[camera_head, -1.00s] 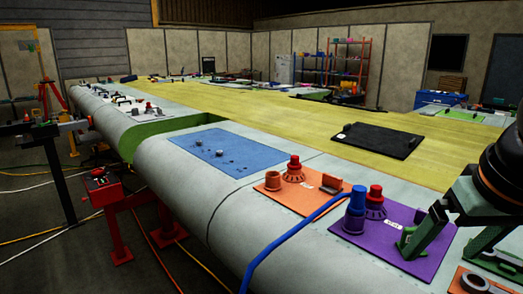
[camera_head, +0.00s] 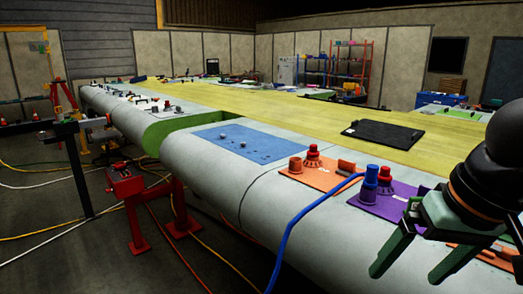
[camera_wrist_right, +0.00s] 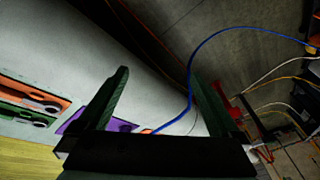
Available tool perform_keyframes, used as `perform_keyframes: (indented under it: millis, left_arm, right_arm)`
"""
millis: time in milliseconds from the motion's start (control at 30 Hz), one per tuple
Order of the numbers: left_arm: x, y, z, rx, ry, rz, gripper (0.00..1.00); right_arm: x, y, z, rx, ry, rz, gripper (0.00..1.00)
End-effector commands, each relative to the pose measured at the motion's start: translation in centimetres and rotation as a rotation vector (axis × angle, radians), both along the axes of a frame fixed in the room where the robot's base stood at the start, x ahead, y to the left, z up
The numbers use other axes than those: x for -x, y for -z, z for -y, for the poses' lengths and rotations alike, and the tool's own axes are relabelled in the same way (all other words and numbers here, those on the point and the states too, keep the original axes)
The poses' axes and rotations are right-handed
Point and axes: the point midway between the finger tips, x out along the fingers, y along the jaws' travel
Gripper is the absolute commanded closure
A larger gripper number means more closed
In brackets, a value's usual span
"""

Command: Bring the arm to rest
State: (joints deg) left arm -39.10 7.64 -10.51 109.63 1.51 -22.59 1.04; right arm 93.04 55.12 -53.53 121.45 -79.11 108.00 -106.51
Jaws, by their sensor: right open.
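My right gripper (camera_head: 405,276) is at the lower right of the head view, green fingers spread and pointing down. It is open and empty, in front of the near edge of the wing (camera_head: 262,208). In the right wrist view the two fingers (camera_wrist_right: 158,78) stand well apart with nothing held between them; the wing surface is at left and the floor at right. The purple mat (camera_head: 386,206) with blue and red knobs lies on the wing behind the gripper, partly hidden by it. My left gripper is not in view.
A blue hose (camera_head: 300,228) hangs over the wing's front edge. An orange mat (camera_head: 318,180) and a blue mat (camera_head: 240,143) lie along the wing. A red box (camera_head: 123,180) stands off the left. Cables cross the open floor (camera_head: 85,260).

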Motion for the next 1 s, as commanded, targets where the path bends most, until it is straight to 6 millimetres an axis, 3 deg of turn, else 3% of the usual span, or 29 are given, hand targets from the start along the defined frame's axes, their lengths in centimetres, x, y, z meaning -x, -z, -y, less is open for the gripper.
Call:
perform_keyframes:
  millis: [100,267,400,533,667,767,867,967,1000]
  left_arm:
    - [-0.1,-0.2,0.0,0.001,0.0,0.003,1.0]
    - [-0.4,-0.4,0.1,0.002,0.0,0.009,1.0]
    - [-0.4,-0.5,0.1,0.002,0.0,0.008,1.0]
    - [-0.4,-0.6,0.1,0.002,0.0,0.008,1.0]
    - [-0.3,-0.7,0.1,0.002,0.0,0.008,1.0]
    - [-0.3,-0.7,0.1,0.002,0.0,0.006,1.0]
    - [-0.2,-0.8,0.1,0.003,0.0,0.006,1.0]
    - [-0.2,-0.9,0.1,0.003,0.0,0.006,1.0]
    - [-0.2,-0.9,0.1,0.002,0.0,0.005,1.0]
  right_arm:
    - [0.8,2.3,-4.2,-0.175,0.003,-0.14,0.01]
    - [3.1,4.1,-10.3,-0.458,0.056,-0.403,0.01]
    - [5.2,3.8,-15.5,-0.739,0.169,-0.732,0.01]
    - [6.0,2.1,-18.9,-0.977,0.326,-1.086,0.01]
    - [4.9,0.2,-20.5,-1.18,0.525,-1.475,0.01]
    - [2.7,-0.6,-20.6,-1.309,0.7,-1.794,0.01]
    - [-0.3,-0.1,-19.8,-1.411,0.894,-2.13,0.01]
    - [-3.7,2.0,-18.1,-1.487,1.099,-2.478,0.01]
    - [-5.0,3.4,-17.3,1.41,-1.108,2.45,0.01]
